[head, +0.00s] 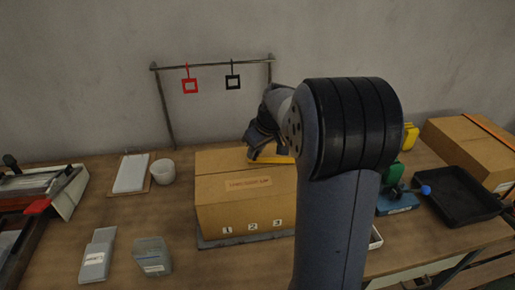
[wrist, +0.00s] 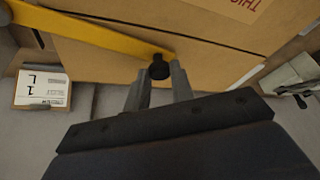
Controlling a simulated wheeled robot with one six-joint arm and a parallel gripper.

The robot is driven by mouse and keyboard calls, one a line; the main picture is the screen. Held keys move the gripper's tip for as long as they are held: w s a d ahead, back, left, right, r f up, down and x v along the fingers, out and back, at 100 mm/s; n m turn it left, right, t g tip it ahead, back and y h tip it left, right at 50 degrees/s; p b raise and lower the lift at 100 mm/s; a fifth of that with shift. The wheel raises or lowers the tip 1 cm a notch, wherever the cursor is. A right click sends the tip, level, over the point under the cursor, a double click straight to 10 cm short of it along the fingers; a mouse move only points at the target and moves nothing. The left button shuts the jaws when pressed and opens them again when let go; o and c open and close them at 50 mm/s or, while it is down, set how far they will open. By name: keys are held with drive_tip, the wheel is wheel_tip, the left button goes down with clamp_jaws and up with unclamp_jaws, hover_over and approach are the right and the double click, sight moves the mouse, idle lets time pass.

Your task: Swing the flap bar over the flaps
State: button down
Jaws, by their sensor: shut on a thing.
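A cardboard box (head: 247,208) sits on a grey base in the middle of the table, its top closed over. The yellow flap bar (head: 268,159) shows at the far part of the box top, partly hidden by my arm. In the wrist view the flap bar (wrist: 95,35) runs from the upper left to a black knob (wrist: 158,67) at its end, over the cardboard (wrist: 215,48). My gripper (wrist: 160,78) is shut on this knob. In the head view my gripper (head: 262,137) is above the bar, its fingertips not clear.
A rail at the back holds a red square tag (head: 190,86) and a black one (head: 233,82). A white cup (head: 162,172) and clear bins (head: 152,256) stand left. A black tray (head: 462,197) and another carton (head: 470,150) are right. The front left table is partly clear.

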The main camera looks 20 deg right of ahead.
drive_tip(key=shift+s+a+n+g+y+b, duration=0.2)
drive_tip(key=shift+s+n+b, duration=0.2)
drive_tip(key=shift+s+n, duration=0.3)
drive_tip(key=shift+s+a+n+g+y+b, duration=0.1)
drive_tip(key=shift+s+a+n+b, duration=0.1)
drive_tip(key=shift+s+n+b, duration=0.45)
drive_tip(key=shift+s+p, duration=0.2)
drive_tip(key=shift+p, duration=0.1)
drive_tip(key=c, duration=1.2)
unclamp_jaws()
drive_tip(key=v, duration=1)
drive_tip(key=shift+s+r, duration=0.2)
drive_tip(key=shift+r, duration=0.15)
drive_tip(key=shift+d, duration=0.15)
